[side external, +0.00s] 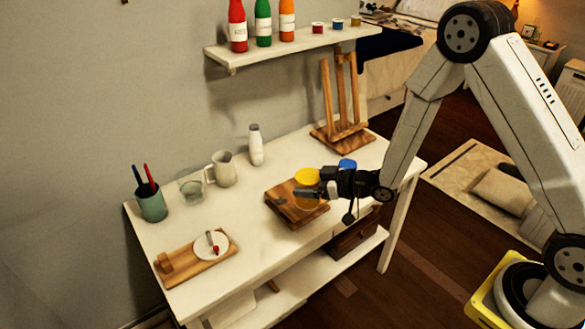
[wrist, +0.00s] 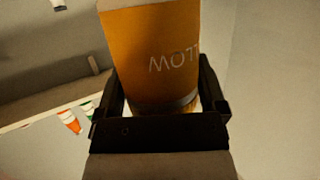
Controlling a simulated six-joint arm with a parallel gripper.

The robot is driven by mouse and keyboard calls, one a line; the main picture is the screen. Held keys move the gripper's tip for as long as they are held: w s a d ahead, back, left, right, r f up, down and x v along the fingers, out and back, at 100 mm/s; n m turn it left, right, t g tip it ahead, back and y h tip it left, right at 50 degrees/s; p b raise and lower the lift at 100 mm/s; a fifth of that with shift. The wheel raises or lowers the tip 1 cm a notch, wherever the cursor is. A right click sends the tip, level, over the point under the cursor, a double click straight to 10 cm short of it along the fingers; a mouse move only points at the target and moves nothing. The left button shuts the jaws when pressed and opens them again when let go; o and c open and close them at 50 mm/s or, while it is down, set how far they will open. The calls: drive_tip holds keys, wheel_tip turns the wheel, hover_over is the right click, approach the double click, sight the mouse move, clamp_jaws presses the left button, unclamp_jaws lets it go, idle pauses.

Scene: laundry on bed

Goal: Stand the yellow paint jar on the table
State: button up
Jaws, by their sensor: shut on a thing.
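The yellow paint jar (side external: 307,176) is in my gripper (side external: 308,192), over the wooden board or box on the white table (side external: 240,262). A finger crosses the jar's middle, with yellow showing above and below it. The jar looks roughly upright; I cannot tell whether its base touches the wood. In the wrist view the jar (wrist: 150,45) fills the space between both fingers of my gripper (wrist: 160,85). Part of its label lettering shows upside down there, and its far end is cut off by the frame.
The wooden board or box (side external: 283,207) lies under the jar. A blue jar (side external: 347,164) is just behind my gripper. An easel (side external: 342,110), white bottle (side external: 256,146), pitcher (side external: 223,170), glass (side external: 191,191), pen cup (side external: 151,204) and palette board (side external: 190,262) stand around. Bare table lies front-left.

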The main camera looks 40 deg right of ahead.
drive_tip(key=a, duration=0.2)
drive_tip(key=m+h, duration=0.1)
drive_tip(key=shift+w+a+f+t, duration=0.1)
drive_tip(key=shift+a+f+t, duration=0.2)
drive_tip(key=shift+a, duration=0.1)
drive_tip(key=s+a+f+m+t+h, duration=0.1)
drive_tip(key=s+a+f+m+h, duration=0.2)
drive_tip(key=s+a+m+h, duration=0.1)
drive_tip(key=shift+s+a+m+h, duration=0.4)
drive_tip(key=shift+a+h, duration=0.45)
drive_tip(key=shift+h, duration=0.15)
drive_tip(key=shift+w+f, duration=0.1)
drive_tip(key=w+a+f, duration=0.3)
drive_tip(key=w+f, duration=0.6)
drive_tip(key=w, duration=0.4)
drive_tip(key=shift+a+f, duration=0.15)
drive_tip(key=shift+a, duration=0.2)
